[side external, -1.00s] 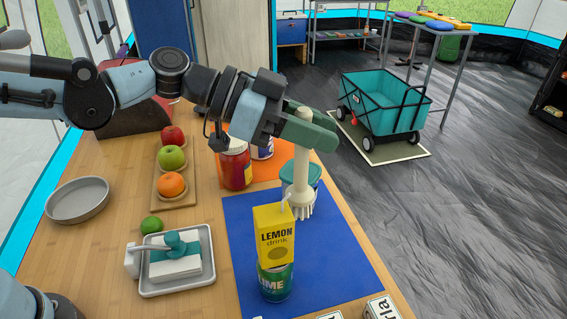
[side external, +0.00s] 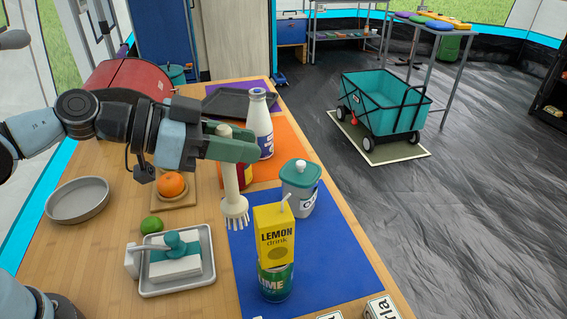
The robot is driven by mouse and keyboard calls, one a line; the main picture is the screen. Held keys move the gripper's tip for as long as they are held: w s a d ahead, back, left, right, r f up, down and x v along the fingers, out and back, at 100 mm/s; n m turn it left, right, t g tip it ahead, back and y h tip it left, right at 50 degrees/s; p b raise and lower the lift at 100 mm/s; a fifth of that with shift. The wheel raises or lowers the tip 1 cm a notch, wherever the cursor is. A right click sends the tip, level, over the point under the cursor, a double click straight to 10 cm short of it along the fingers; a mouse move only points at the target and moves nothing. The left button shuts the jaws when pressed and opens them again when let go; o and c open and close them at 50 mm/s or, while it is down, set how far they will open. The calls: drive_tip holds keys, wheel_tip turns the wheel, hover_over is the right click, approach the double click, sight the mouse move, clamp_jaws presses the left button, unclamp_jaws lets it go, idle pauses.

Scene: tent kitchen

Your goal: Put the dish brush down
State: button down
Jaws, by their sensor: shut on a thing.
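The dish brush (side external: 231,190) is cream-white, with a long handle and bristles at its lower end. It hangs upright, bristles down, from my gripper (side external: 230,143). My gripper is shut on the upper end of its handle. The bristles show in front of the left edge of the blue mat (side external: 330,262); I cannot tell exactly how high they are above the table.
On the blue mat stand a yellow lemon drink carton (side external: 273,232) on a green can (side external: 275,283), and a teal-lidded canister (side external: 300,187). A tray with a white block (side external: 177,268) lies left. A bottle (side external: 259,125) stands behind. Bare wood (side external: 85,265) shows front left.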

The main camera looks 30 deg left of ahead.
drive_tip(key=w+a+f, duration=0.6)
drive_tip(key=f, duration=0.3)
drive_tip(key=shift+w+f, duration=0.25)
drive_tip(key=shift+w, duration=0.05)
idle(0.3)
drive_tip(key=shift+f, duration=0.1)
drive_tip(key=c, duration=0.9)
unclamp_jaws()
drive_tip(key=shift+o, duration=0.2)
